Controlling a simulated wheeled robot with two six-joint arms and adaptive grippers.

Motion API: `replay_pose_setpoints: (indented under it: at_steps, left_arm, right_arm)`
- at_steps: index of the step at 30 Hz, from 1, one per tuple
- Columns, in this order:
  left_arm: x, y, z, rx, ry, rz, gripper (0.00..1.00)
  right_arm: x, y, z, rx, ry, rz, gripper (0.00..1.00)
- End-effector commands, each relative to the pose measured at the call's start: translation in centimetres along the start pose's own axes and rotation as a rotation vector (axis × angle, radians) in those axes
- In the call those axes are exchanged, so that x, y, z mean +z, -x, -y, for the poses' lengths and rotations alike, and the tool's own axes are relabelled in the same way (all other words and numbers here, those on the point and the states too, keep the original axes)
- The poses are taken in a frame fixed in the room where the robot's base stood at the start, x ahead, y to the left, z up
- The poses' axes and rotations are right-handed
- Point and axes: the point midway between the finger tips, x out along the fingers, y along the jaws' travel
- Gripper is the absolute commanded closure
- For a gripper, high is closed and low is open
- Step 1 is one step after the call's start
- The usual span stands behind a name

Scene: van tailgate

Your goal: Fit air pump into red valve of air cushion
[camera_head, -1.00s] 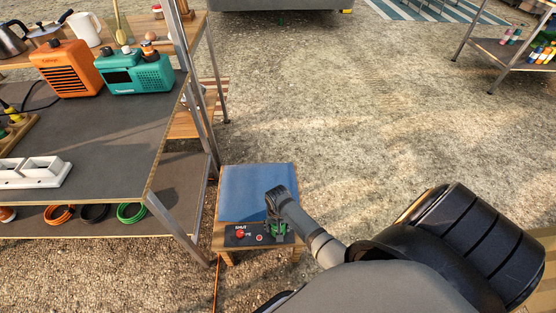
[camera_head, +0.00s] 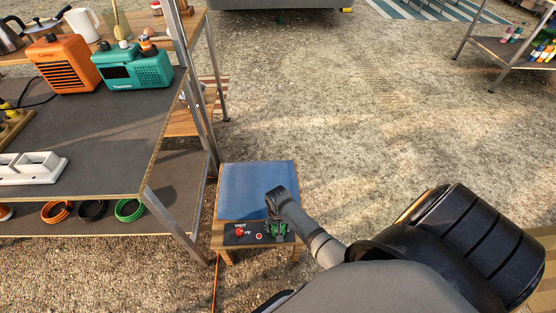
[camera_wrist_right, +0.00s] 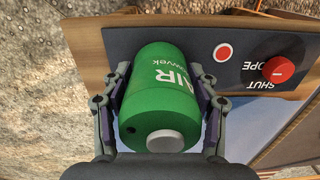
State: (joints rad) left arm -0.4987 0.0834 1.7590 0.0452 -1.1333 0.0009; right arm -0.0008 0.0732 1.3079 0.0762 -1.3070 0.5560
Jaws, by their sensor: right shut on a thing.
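The air pump is a green can (camera_wrist_right: 160,95) marked AIR, with a grey cap on the end nearest the right wrist camera. My right gripper (camera_wrist_right: 160,110) is shut around its sides. In the head view the pump (camera_head: 280,231) sits over the right end of a black panel at the front of the blue air cushion (camera_head: 257,188). The panel (camera_wrist_right: 290,40) carries a red disc with a white ring (camera_wrist_right: 223,52) and a red knob (camera_wrist_right: 278,68) beside SHUT lettering. The pump's far end and the panel beneath it are hidden, so I cannot tell whether it touches. My left gripper is out of view.
The cushion and panel rest on a low wooden stand (camera_head: 228,257). A metal-legged shelf (camera_head: 166,220) with radios and cable coils stands close on the left. Gravel ground is open to the right and behind.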

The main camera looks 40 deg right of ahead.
Motion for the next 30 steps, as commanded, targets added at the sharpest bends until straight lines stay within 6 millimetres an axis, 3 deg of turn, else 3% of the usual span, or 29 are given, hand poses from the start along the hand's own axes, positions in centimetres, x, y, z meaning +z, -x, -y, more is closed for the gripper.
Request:
replay_pose_setpoints:
  at_steps: [1,6,17,20,30]
  left_arm:
    - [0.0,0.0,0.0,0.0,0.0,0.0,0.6]
    - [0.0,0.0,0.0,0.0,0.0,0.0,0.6]
    - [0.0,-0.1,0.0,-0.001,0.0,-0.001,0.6]
    - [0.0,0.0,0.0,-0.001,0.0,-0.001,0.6]
    - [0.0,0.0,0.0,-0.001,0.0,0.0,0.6]
  right_arm:
    - [0.0,0.0,0.0,-0.001,0.0,-0.001,0.37]
    - [0.0,0.0,0.0,0.0,0.0,0.0,0.14]
    - [0.0,0.2,0.0,0.0,0.0,0.001,0.14]
    - [0.0,1.3,0.0,-0.001,0.0,-0.001,0.14]
    - [-0.1,9.3,0.0,-0.001,0.001,-0.003,0.14]
